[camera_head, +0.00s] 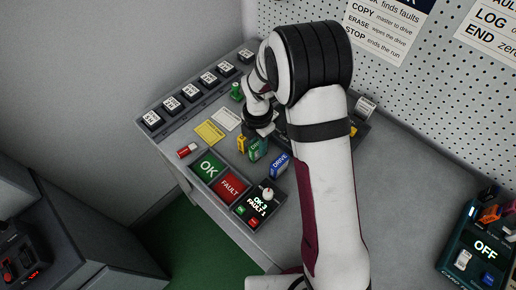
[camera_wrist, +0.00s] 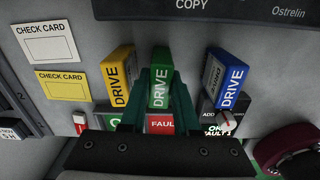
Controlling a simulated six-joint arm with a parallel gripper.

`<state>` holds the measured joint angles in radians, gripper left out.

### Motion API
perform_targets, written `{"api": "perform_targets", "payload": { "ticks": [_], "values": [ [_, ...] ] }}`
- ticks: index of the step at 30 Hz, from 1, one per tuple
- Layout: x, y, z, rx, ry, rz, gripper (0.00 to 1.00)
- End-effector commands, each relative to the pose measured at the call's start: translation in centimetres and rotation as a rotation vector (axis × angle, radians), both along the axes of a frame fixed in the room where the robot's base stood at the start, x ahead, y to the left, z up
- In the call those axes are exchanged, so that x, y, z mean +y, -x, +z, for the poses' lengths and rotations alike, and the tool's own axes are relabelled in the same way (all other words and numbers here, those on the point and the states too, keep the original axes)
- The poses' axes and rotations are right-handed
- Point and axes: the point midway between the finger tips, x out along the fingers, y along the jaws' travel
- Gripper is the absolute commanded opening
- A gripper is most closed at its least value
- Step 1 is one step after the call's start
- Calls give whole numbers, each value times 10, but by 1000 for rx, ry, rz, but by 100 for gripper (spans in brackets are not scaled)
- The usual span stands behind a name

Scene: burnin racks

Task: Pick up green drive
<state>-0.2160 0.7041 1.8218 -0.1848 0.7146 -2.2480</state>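The green drive (camera_wrist: 159,88) stands upright in the middle of the wrist view, between the two fingers of my gripper (camera_wrist: 160,95). The fingers are open, one on each side of the drive, with narrow gaps that make contact unlikely, though this is hard to judge. In the head view the green drive (camera_head: 257,151) stands on the bench just below my gripper (camera_head: 262,137), which partly hides the spot.
A yellow drive (camera_wrist: 119,80) stands close on the left and a blue drive (camera_wrist: 230,82) on the right. The OK tray (camera_head: 208,166), FAULT tray (camera_head: 230,187) and a knob panel (camera_head: 256,212) lie in front.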

Motion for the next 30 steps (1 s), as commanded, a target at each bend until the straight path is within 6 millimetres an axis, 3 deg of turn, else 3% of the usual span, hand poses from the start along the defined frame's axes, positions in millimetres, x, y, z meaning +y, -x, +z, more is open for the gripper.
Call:
{"api": "perform_targets", "payload": {
  "ticks": [1,3,16,23,30],
  "values": [
    [0,0,0,0,0,0,10],
    [0,0,0,0,0,0,0],
    [0,0,3,-1,-1,0,0],
    [0,-1,38,-4,-1,0,0],
    [-49,16,72,-3,-1,-5,0]
  ]
}}
